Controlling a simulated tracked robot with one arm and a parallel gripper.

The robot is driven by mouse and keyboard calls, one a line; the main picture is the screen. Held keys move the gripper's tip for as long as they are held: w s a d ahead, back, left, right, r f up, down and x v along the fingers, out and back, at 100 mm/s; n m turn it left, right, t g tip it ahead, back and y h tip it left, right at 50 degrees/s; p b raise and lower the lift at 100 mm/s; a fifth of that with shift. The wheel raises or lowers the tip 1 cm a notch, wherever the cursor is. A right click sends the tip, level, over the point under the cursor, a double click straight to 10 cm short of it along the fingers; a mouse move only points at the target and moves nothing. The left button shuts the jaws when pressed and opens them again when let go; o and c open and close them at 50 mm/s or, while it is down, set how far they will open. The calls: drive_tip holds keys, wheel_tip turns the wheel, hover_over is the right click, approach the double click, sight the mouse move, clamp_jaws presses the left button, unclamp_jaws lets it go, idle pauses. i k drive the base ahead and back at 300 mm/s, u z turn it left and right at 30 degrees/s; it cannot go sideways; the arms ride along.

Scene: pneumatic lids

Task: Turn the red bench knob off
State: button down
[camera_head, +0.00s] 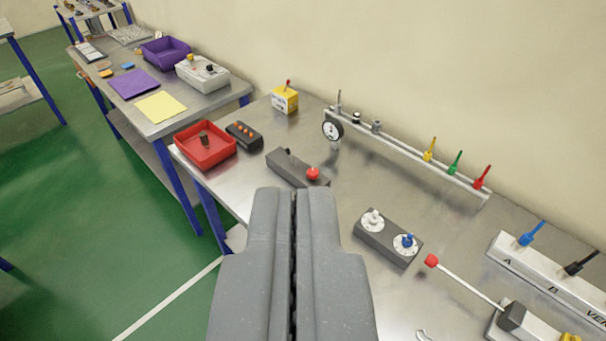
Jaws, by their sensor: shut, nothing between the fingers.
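A round red knob (313,173) sits on the right end of a long dark grey box (284,168) on the metal bench. A small dark knob or lever (289,155) stands on the same box, to the left. I cannot tell which way the red knob is set. My gripper (295,190) is in the lower middle of the view, its two fingers shut together and empty. Its tips appear just below the red knob's box in the picture and cover part of the bench; I see no contact with the knob.
A dark box with white and blue dial knobs (390,237) and a red-tipped lever (432,261) are to the right. A rail with a gauge (333,126) and coloured valves runs behind. A red tray (205,155) and a black box with orange buttons (244,134) are left.

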sight(312, 173)
drive_tip(key=z, duration=0.1)
drive_tip(key=k, duration=0.35)
drive_tip(key=u, duration=0.35)
drive_tip(key=i, duration=1.55)
drive_tip(key=z, duration=0.55)
